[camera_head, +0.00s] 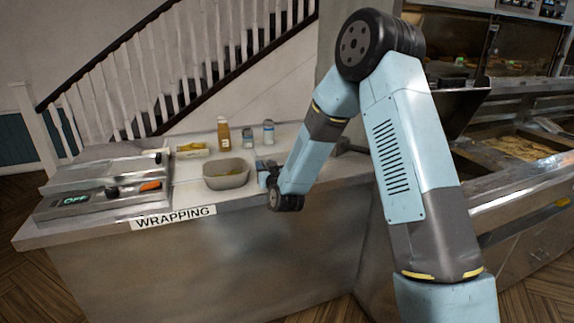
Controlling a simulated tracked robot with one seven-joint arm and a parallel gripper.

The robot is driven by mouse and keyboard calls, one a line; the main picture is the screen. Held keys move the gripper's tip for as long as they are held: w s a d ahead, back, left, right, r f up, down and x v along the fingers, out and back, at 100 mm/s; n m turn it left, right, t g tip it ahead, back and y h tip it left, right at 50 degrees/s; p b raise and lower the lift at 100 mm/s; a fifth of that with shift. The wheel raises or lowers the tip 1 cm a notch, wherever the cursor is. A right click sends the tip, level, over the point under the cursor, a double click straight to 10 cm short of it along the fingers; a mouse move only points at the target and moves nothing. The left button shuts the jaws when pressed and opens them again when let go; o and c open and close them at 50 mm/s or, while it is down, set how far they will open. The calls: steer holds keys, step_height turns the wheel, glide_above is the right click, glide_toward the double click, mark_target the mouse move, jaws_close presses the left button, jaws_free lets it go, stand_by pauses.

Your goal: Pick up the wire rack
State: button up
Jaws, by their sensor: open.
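I cannot make out a wire rack for certain in this view. My gripper (264,176) is at the end of my light blue arm, over the right part of the wrapping counter (195,225). It is small in the picture and partly hidden by the last arm joint. Its jaws are open, and I see nothing held in them.
A metal wrapping machine (105,190) with an orange part stands at the counter's left. A brown bottle (223,136), a small bottle (248,138) and a shaker (268,132) stand behind the bowl. A frying range (510,135) holding food is at the right.

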steer(key=shift+w, duration=0.1)
jaws_close()
stand_by(0.3)
stand_by(1.1)
